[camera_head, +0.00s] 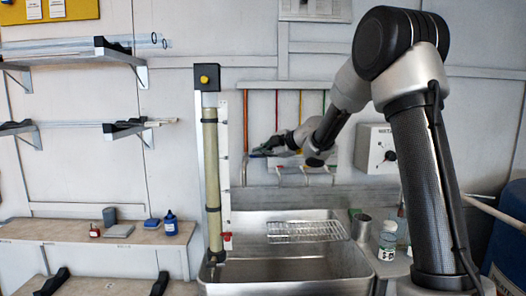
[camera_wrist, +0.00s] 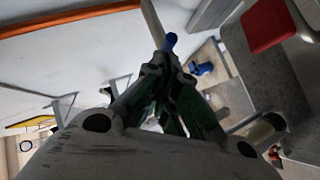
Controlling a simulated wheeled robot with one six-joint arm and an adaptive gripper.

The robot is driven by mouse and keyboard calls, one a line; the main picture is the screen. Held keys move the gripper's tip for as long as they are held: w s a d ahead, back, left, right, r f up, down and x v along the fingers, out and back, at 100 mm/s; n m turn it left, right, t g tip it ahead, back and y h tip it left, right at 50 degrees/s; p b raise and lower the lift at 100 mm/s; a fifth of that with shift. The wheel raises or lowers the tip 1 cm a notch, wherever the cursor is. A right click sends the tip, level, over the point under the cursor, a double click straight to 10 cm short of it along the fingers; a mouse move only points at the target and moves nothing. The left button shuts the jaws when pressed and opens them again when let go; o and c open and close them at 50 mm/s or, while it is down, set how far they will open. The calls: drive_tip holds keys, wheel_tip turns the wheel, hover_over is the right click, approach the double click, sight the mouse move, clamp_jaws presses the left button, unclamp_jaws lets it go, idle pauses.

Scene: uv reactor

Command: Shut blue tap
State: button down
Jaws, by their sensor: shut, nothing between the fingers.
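The blue tap (camera_wrist: 171,40) shows in the wrist view as a blue end just past my fingertips. A pale bar or pipe runs up from it to the top edge. In the head view my gripper hides most of the tap. My gripper (camera_head: 262,152) is in front of the coloured pipes on the back wall, pointing left. In the wrist view my gripper (camera_wrist: 165,65) is shut and empty, with its tips close to the blue end. I cannot tell whether they touch.
An orange pipe (camera_head: 245,120) and a green pipe (camera_head: 325,103) run down the wall. A tall column (camera_head: 212,165) stands left of my gripper. A steel sink (camera_head: 285,268) with a wire rack (camera_head: 305,231) lies below. A blue bottle (camera_head: 170,223) stands on the left bench.

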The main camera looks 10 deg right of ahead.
drive_tip(key=shift+w+d+f, duration=0.15)
drive_tip(key=shift+w+d, duration=0.1)
drive_tip(key=shift+w, duration=0.15)
drive_tip(key=shift+s+a+f, duration=0.1)
drive_tip(key=shift+s+a, duration=0.05)
idle(0.4)
